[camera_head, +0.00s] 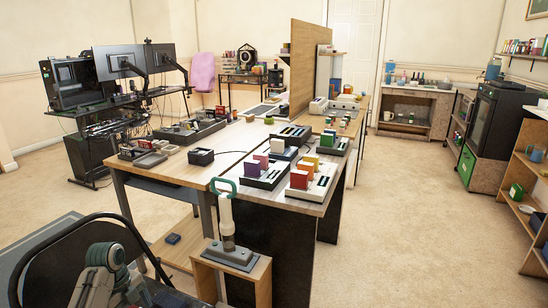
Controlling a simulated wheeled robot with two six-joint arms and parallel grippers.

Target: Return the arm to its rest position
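At the bottom left, a grey and teal jointed part shows close to the camera; it may be a link of my own arm, but I cannot tell. A dark curved bar arches over it. I see no gripper fingertips in the head view, so neither of my grippers can be made out, nor whether either holds anything.
A long wooden table (185,172) bears trays and coloured boxes. Before it, a green-handled device (226,225) stands on a low wooden stand (262,268). Two monitors (118,62) stand on a black desk at left. Wooden shelves (524,185) are at right. The right floor (420,230) is clear.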

